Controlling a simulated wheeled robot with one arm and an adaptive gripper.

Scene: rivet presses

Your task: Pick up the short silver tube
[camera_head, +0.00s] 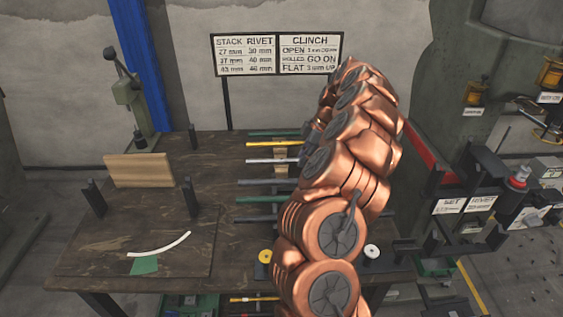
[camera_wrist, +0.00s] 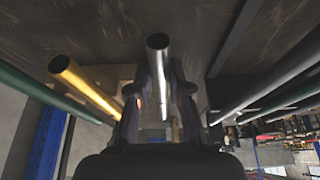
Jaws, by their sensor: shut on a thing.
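The short silver tube (camera_wrist: 158,42) is between the two fingers of my gripper (camera_wrist: 160,88) in the wrist view, with its open round end facing the camera. The fingers are shut on it, one on each side. In the head view the silver tube (camera_head: 268,161) lies level over the workbench, between a yellow tube and a dark tube.
A gold tube (camera_wrist: 75,78) lies close left of my gripper, and a grey tube (camera_wrist: 265,82) is to the right. The workbench (camera_head: 90,240) also holds a wooden block (camera_head: 139,170) and a curved white strip (camera_head: 160,247). Signs (camera_head: 277,54) stand behind.

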